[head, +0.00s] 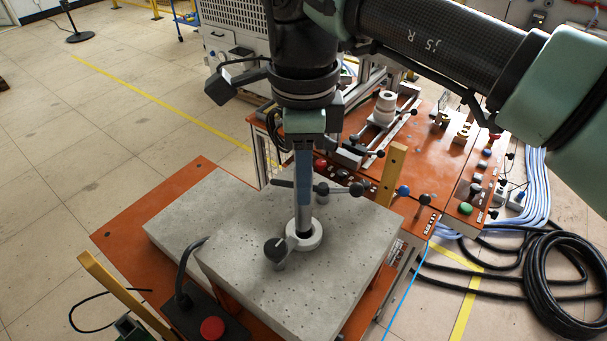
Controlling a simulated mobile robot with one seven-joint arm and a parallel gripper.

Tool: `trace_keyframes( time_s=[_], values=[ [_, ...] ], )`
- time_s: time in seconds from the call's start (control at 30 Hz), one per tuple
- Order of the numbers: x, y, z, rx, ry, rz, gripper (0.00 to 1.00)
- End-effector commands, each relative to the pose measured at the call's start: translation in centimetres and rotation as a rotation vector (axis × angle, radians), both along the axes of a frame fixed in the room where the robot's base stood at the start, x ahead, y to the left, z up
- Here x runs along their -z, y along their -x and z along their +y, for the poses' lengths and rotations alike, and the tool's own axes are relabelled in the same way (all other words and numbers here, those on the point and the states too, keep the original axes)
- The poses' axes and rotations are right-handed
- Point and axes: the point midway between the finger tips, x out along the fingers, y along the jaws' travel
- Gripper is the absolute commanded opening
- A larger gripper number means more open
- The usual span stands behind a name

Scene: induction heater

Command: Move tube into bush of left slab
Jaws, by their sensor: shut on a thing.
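My gripper (303,180) points straight down, its long blue-grey fingers shut on a grey metal tube (303,217). The tube is upright, and its lower end is at a pale ring-shaped bush (317,238) on a speckled grey slab (290,300). The tube's lower end appears inside the ring's opening, but the depth is hidden. A second, lower part of grey slab (175,230) shows at the left. A dark round knob (276,250) on a short stem sits at the ring's front left.
Dark clamp levers (335,190) lie behind the tube. A yellow upright bar (391,172) stands at the slab's back right, another (125,295) at front left. A red-button box (211,326) is at the front. A white stepped cone (384,108) stands on the orange bench (440,165).

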Motion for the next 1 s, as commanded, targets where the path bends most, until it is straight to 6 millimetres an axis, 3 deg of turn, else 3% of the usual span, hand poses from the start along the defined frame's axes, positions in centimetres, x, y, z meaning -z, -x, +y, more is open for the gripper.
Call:
trace_keyframes(
  time_s=[0.5,0.87,1.0],
  values=[
    [-2.8,0.0,0.0,0.000,0.001,-0.002,0.00],
    [-2.9,0.0,0.0,0.000,0.001,-0.001,0.00],
    [-4.3,0.0,0.0,0.000,0.001,-0.001,0.00]
  ],
)
